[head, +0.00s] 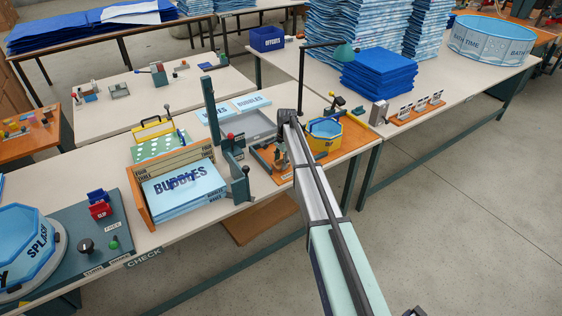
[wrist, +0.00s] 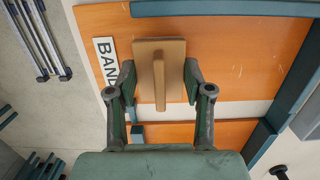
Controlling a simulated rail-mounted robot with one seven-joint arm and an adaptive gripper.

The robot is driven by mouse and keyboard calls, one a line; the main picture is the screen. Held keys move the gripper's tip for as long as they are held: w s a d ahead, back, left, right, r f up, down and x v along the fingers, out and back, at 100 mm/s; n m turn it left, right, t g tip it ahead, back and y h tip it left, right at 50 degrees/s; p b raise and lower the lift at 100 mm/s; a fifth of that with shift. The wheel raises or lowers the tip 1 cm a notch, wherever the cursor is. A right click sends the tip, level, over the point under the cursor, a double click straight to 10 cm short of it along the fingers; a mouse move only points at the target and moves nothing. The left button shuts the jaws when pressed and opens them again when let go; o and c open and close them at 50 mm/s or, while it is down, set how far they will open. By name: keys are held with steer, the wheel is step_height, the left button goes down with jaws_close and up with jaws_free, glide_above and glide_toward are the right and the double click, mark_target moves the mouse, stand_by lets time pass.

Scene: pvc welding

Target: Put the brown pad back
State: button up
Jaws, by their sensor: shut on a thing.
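The brown pad (wrist: 174,58), a flat tan block with a raised handle bar, is between the fingers of my gripper (wrist: 159,82) in the wrist view. The fingers are shut on its two sides. The pad is over an orange board (wrist: 225,55) beside a white label whose visible letters read "BAND" (wrist: 107,62). I cannot tell whether the pad touches the board or hangs just above it. In the head view my arm reaches over the table, and the pad cannot be made out clearly there.
Teal bars (wrist: 225,8) edge the orange board. In the head view a "BUBBLES" stack (head: 182,190) in a wooden holder is on the left.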

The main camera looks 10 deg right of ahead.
steer(key=shift+f, duration=0.25)
steer(key=shift+f, duration=0.15)
steer(key=o, duration=1.1)
steer(key=r+b, duration=0.1)
steer(key=r, duration=0.3)
steer(key=d+r+b, duration=0.1)
steer(key=r, duration=0.3)
steer(key=r+b, duration=0.1)
steer(key=r, duration=0.3)
steer(key=shift+w+d+r+b, duration=0.15)
steer(key=shift+w+b, duration=0.15)
steer(key=shift+b, duration=0.05)
